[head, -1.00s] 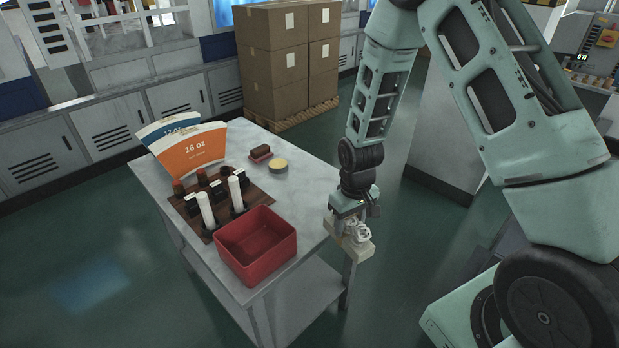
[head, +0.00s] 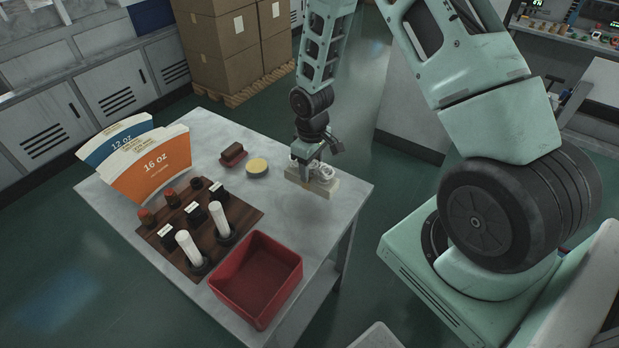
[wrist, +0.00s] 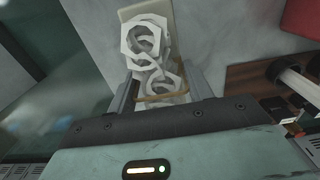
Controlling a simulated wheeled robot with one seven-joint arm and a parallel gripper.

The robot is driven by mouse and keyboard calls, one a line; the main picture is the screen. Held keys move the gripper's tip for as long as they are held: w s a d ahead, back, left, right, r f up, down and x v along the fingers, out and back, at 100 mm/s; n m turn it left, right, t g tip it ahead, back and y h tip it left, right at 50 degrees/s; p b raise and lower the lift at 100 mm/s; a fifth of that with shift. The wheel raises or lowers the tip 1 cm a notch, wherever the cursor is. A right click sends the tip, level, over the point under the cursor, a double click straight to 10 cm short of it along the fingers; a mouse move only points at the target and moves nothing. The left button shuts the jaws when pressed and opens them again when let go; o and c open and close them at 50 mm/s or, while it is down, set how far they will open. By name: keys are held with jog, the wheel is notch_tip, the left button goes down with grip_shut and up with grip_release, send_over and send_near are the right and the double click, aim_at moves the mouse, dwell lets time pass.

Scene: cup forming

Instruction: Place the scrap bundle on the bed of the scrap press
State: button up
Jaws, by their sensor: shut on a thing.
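The scrap bundle (head: 323,172) is a cluster of white paper rings and offcuts with a cream slab beside it. In the wrist view the bundle (wrist: 145,42) shows several white rings with a tan band around them, between the fingers. My gripper (head: 308,163) is shut on the bundle and holds it at the right part of the grey table. In the wrist view both fingers of my gripper (wrist: 157,92) flank the scraps. I cannot tell whether the slab touches the tabletop. I cannot make out the scrap press or its bed for certain in either view.
Stacked cartons (head: 215,45) stand behind. Green floor is clear beyond.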

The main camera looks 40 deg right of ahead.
aim_at(311, 175)
jog(key=shift+f+p, duration=0.35)
jog(key=shift+f, duration=2.15)
jog(key=shift+f, duration=0.15)
jog(key=o, duration=1.2)
jog(key=shift+c, duration=0.2)
